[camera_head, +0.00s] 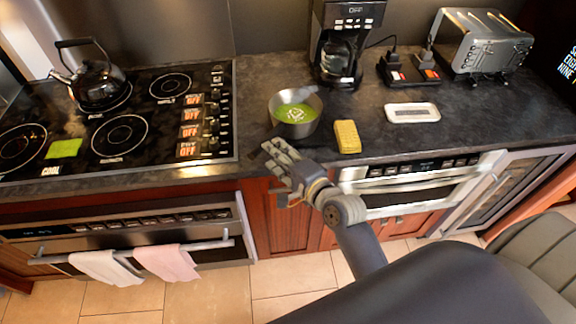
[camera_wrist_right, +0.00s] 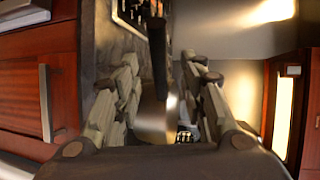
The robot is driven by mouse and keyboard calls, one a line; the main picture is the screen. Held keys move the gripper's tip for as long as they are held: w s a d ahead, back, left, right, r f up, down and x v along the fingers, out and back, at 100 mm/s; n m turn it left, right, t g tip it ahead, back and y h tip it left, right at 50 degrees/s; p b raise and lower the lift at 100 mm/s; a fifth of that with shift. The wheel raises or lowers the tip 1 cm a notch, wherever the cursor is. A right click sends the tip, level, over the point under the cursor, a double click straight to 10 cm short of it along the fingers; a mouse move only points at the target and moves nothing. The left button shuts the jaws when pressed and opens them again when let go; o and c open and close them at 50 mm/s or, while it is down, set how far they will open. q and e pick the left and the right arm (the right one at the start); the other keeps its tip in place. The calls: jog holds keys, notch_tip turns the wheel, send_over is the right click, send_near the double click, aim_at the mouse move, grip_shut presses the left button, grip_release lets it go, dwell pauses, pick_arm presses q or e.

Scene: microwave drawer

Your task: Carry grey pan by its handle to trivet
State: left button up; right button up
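The grey pan (camera_head: 293,129), with green contents, sits on the dark counter just right of the stovetop. My right gripper (camera_head: 276,155) is at the counter's front edge, just in front of and left of the pan. In the right wrist view my right gripper (camera_wrist_right: 165,80) has its two fingers apart, with dark and metallic shapes between and beyond them that I cannot name surely. A flat green square (camera_head: 63,148) lies on the stovetop and may be the trivet. My left gripper is not in view.
A yellow sponge (camera_head: 347,136) lies right of the pan, with a white dish (camera_head: 412,113) beyond it. A coffee maker (camera_head: 346,45) and a toaster (camera_head: 487,45) stand at the back. A black kettle (camera_head: 97,82) stands on the stovetop (camera_head: 150,122).

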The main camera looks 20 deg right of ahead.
jog(key=v, duration=0.5)
jog(key=shift+b, duration=0.35)
jog(key=shift+f, duration=0.1)
jog(key=s+f+n+g+h, duration=0.1)
jog(key=s+f+n+g, duration=0.25)
jog(key=f, duration=0.95)
jog(key=s+f+n+g, duration=0.25)
jog(key=s+f, duration=0.25)
jog(key=f, duration=0.7)
jog(key=s+f+n+g+h, duration=0.1)
jog(key=s+f+n+g, duration=0.2)
jog(key=f, duration=1)
jog(key=s+d+f+n+g, duration=0.1)
jog(key=s+f+n, duration=0.2)
jog(key=s, duration=0.6)
jog(key=s+d+f+n+g, duration=0.1)
jog(key=s+f+n+g, duration=0.1)
jog(key=s+f, duration=0.5)
jog(key=s+d+f+n+g+h, duration=0.1)
jog(key=s+f+n, duration=0.3)
jog(key=s, duration=0.8)
notch_tip(320, 180, down, 2)
jog(key=shift+d+n+g, duration=0.4)
jog(key=shift+d, duration=0.1)
